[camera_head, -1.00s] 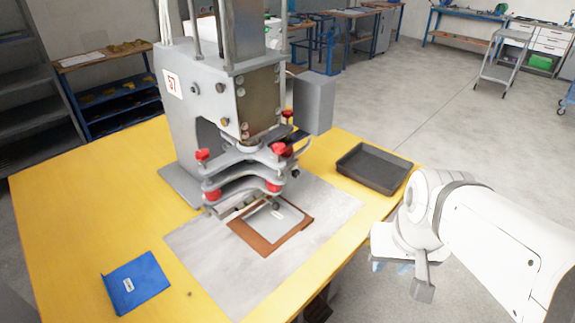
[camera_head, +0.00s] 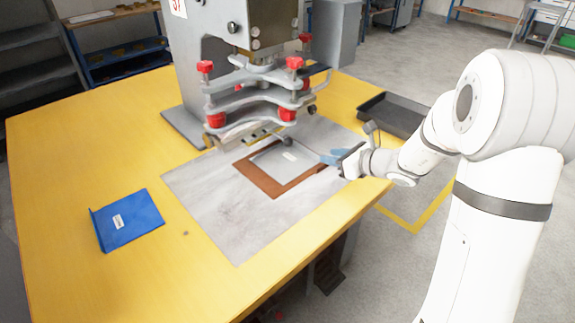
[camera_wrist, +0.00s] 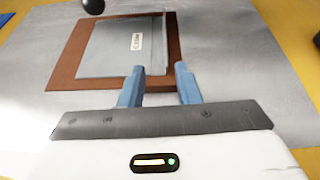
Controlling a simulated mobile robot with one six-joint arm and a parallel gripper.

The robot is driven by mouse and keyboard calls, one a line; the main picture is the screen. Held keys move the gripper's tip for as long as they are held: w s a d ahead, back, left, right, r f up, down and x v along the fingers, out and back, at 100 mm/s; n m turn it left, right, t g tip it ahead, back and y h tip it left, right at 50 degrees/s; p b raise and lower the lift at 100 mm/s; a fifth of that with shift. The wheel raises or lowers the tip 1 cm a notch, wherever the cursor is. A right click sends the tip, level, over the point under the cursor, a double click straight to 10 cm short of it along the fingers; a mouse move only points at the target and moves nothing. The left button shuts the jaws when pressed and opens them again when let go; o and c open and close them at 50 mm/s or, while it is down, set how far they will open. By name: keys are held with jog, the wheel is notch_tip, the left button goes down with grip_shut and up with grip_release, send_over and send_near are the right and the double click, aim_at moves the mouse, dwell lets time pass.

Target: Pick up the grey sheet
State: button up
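The grey sheet (camera_head: 283,160) lies flat inside a brown frame (camera_head: 268,187) on the metal plate in front of the press. It bears a small white label. In the wrist view the sheet (camera_wrist: 108,48) lies ahead of my gripper (camera_wrist: 161,72), whose two blue fingers are apart with nothing held between them. The fingertips reach the near edge of the sheet in that picture; I cannot tell whether they touch it. In the head view my gripper (camera_head: 328,158) is at the right side of the frame, low over the plate.
The press (camera_head: 250,75) with red knobs stands just behind the sheet, its head above the far side. A black tray (camera_head: 392,112) sits on the yellow table (camera_head: 60,210) at the right. A blue folder-like piece (camera_head: 130,222) lies at the left.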

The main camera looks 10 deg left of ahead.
jog(key=shift+w+f, duration=0.35)
jog(key=shift+w, duration=0.05)
jog(key=x, duration=0.3)
jog(key=b+x, duration=0.1)
jog(key=x, duration=0.3)
jog(key=shift+w+a+r, duration=0.1)
jog(key=shift+w+a, duration=0.05)
jog(key=shift+w, duration=0.2)
grip_shut()
